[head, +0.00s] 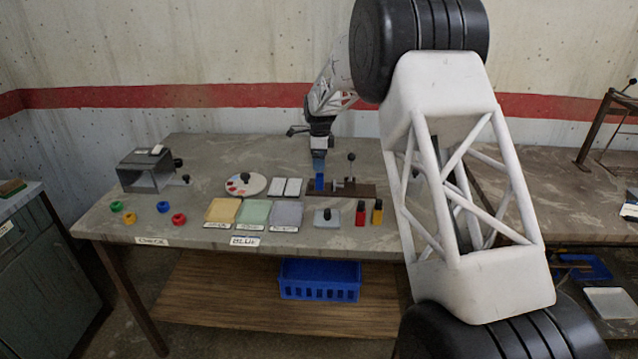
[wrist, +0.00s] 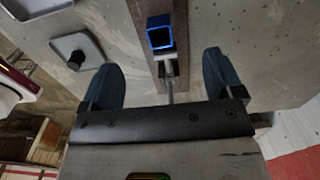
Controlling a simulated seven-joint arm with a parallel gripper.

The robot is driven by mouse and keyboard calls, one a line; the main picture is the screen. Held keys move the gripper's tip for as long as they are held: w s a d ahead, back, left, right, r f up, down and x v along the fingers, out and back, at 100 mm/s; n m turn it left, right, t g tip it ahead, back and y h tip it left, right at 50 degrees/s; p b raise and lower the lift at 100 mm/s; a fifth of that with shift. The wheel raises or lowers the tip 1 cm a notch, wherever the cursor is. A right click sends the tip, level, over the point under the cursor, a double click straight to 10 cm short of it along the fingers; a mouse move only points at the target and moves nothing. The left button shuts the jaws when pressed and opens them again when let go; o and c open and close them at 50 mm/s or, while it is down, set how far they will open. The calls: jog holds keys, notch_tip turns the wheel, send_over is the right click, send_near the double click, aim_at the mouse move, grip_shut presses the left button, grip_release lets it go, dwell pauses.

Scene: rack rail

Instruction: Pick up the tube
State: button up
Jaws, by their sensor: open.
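The blue tube (head: 319,185) is a short square tube standing upright in a dark fixture (head: 358,190) on the workbench. In the wrist view I look into the open end of the tube (wrist: 160,20), ahead of the fingers. My gripper (head: 319,166) is above the tube in the head view, pointing down. In the wrist view my gripper (wrist: 162,64) is open, with its two blue-grey fingers apart and nothing between them but the fixture's metal rod below. The lower part of the tube is hidden in the wrist view.
Coloured pads (head: 254,212) and a round palette (head: 246,184) lie left of the fixture.

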aim_at(320, 182)
jog(key=c, duration=0.4)
jog(key=h, duration=0.1)
jog(key=a+f+h, duration=0.1)
jog(key=shift+s+a+f+h, duration=0.1)
jog(key=shift+f+h, duration=0.15)
jog(key=shift+h, duration=0.05)
jog(key=shift+a+f+h, duration=0.1)
jog(key=shift+a+h, duration=0.2)
jog(key=shift+h, duration=0.7)
jog(key=shift+f, duration=0.1)
jog(key=shift+x, duration=1.2)
jog(key=shift+d+f, duration=0.1)
